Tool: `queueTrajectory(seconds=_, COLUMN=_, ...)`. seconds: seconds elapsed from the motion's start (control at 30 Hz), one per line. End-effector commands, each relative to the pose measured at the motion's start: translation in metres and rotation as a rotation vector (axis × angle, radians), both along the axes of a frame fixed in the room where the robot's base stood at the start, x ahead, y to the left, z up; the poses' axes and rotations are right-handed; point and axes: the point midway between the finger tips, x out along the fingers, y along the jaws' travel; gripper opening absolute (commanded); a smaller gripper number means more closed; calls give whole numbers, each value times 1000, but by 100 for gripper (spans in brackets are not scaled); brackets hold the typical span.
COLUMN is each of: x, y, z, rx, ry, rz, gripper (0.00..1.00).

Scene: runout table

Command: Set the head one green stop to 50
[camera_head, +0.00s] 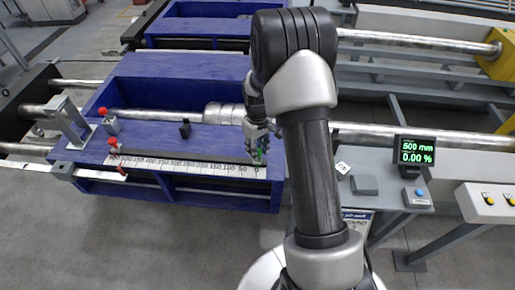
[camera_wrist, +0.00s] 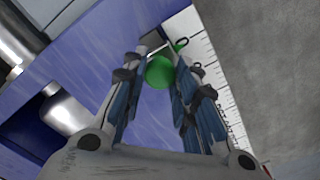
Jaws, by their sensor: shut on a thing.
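The green stop (camera_head: 259,157) is at the right end of the white printed scale (camera_head: 190,166), close to the 0 and 50 marks; I cannot read its exact setting. My gripper (camera_head: 257,150) reaches down over it. In the wrist view the stop's round green knob (camera_wrist: 160,72) sits between the two fingers, which are shut on it. A green pointer with a dark ring (camera_wrist: 181,44) shows just past the fingertips, beside the scale (camera_wrist: 208,62). The fingers hide part of the stop.
A red stop (camera_head: 113,142) stands at the scale's left end, with another red-topped part (camera_head: 103,112) behind it. A display (camera_head: 415,151) at right reads 500 mm and 0.00 %.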

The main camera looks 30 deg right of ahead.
Motion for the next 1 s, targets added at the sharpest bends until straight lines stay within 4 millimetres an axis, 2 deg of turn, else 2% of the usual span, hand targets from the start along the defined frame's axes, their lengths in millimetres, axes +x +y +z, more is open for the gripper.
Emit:
queueTrajectory(seconds=0.3, x=0, y=0, z=0, rx=0, ry=0, rz=0, gripper=0)
queueTrajectory(seconds=0.63, x=1, y=1, z=0, rx=0, ry=0, rz=1, gripper=0)
queueTrajectory(seconds=1.0, x=29, y=42, z=0, rx=0, ry=-1, rz=2, gripper=0)
